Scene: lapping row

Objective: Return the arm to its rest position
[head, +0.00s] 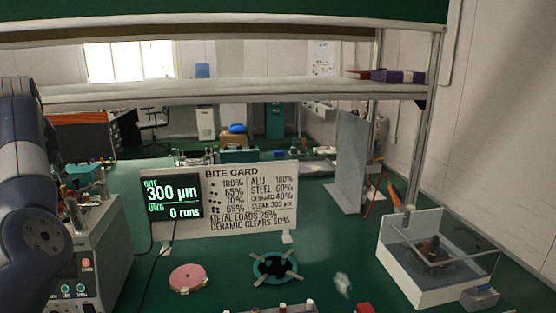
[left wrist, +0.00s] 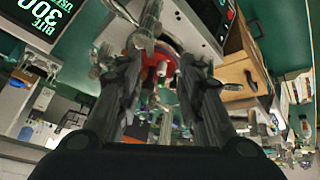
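My left arm (head: 30,190) comes in at the left edge of the head view, raised in front of a grey machine; its gripper is not clear there. In the left wrist view my left gripper (left wrist: 160,68) has its two dark fingers apart. I see no object held between them, only blurred background with red and blue shapes. The view is tilted, and the display (left wrist: 45,18) of the bite card shows at its top left. My right arm and right gripper are in neither view.
On the green bench stand a control box (head: 85,255), a bite card (head: 250,195), a pink disc (head: 188,278), a dark ring with arms (head: 274,267) and a clear-walled bin (head: 435,285). A shelf (head: 230,92) spans above.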

